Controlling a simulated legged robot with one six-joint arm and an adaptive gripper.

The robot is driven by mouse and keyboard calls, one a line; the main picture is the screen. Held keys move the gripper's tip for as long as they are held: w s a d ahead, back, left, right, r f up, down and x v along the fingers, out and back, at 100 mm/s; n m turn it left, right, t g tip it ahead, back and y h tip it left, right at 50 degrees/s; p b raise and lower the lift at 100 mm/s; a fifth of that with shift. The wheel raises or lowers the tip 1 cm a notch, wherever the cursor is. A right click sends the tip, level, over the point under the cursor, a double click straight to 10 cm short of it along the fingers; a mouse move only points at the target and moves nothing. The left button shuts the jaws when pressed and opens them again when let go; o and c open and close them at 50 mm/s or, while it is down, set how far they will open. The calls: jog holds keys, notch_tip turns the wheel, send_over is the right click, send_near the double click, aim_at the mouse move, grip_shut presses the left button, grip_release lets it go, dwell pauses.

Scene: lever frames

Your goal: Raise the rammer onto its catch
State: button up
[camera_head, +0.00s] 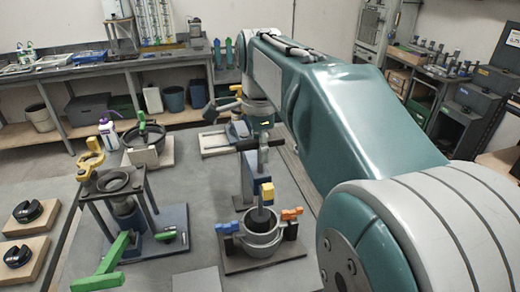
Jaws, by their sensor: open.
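The rammer (263,214) stands upright in a grey mould ring (262,239) on a dark base plate (285,254). Its dark crossbar handle (245,145) lies level near the top of a blue-grey column. A yellow block (267,193), perhaps the catch, sits partway down beside the rod. Orange and blue clamps flank the ring. My gripper (261,136) is open and points down just over or around the middle of the crossbar. Its fingers are small and partly merged with the handle, so I cannot tell whether they touch it.
Round black items on wooden blocks (25,225) lie at far left. Another lever fixture (215,140) stands behind. My arm hides much of the right side.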

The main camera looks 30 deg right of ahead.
jog(key=shift+f, duration=0.3)
grip_shut()
notch_tip(320, 180, up, 8)
jog(key=shift+r, duration=0.2)
dwell(0.3)
grip_release()
